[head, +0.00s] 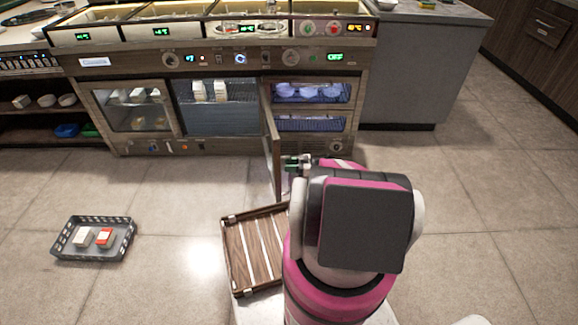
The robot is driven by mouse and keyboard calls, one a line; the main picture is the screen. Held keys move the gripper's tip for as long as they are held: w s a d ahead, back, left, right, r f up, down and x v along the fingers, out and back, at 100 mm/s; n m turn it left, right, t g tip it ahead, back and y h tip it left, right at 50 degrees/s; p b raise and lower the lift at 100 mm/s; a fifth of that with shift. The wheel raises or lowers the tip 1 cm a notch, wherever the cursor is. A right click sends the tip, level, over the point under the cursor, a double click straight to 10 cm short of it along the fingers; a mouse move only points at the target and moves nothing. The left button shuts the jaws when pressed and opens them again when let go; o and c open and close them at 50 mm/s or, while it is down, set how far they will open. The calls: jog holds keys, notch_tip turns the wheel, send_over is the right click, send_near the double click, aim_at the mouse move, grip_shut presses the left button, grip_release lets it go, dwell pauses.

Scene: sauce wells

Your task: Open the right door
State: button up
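The sauce-well counter (220,57) stands along the back of the head view. Its right door (271,145) stands swung out towards me, seen nearly edge-on. The middle compartment (218,115) beside it is uncovered, with pale containers (209,90) on its shelf. The left glass door (131,109) is closed. My gripper (291,163), with green and dark parts, is to the right of the open door, close to its lower outer part. I cannot tell whether it touches the door. My arm hides part of the gripper, and its finger opening is unclear.
A wooden slatted tray (233,254) is just left of my arm. A grey basket (66,249) with two small boxes lies on the floor at left. Purple-lit drawers (311,93) are right of the open door. The floor between basket and counter is clear.

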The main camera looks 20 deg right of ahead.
jog(key=v, duration=1)
jog(key=shift+d, duration=0.2)
jog(key=shift+s, duration=0.15)
